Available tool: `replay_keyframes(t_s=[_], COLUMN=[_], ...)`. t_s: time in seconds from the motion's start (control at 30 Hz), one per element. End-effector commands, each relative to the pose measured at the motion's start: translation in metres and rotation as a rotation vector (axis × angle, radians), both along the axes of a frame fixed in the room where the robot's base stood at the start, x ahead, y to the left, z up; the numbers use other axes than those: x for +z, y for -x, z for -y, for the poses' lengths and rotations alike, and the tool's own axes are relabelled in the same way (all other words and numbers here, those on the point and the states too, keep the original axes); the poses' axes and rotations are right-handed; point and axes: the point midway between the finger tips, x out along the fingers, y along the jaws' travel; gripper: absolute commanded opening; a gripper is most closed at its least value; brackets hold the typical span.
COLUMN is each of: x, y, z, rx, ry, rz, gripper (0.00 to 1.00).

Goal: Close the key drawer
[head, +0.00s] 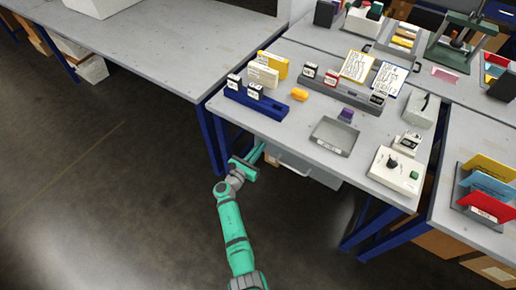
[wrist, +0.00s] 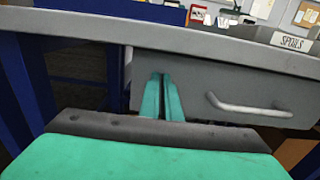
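The key drawer is the grey drawer (head: 318,172) under the front edge of the plotter table, and its front stands out a little past the edge in the head view. It fills the right of the wrist view (wrist: 200,88), with a pale bar handle (wrist: 248,106) across its front. No label shows on the drawer front. My gripper (wrist: 163,76) has its two green fingers side by side, with nothing seen between them. The fingers point at the left part of the drawer front, left of the handle. I cannot tell whether they touch it. In the head view my gripper (head: 262,147) is just left of the drawer.
The grey tabletop (head: 285,128) overhangs just above my fingers. A blue table leg (head: 209,140) stands to the left. A grey tray (head: 335,136), labelled SPOILS (wrist: 291,42), sits above the drawer. The floor (head: 110,190) to the left is clear.

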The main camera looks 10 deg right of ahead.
Motion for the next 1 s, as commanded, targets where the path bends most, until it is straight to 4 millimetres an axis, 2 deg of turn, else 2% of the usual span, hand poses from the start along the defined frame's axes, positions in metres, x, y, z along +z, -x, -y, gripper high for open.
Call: replay_keyframes(t_s=[0.03,0.17,0.37,0.6,0.8,1.0], x=[0.005,0.005,0.002,0.001,0.001,0.001], y=[-0.002,0.003,0.022,0.059,0.082,0.092], z=[0.012,0.006,-0.019,-0.056,-0.086,-0.097], rx=[-0.018,-0.018,-0.012,-0.010,0.002,0.002], ry=[-0.006,-0.006,0.000,0.001,0.001,0.001], rz=[0.008,0.008,0.004,0.004,0.002,0.003], gripper=[0.00,0.00,0.00,0.00,0.00,0.00])
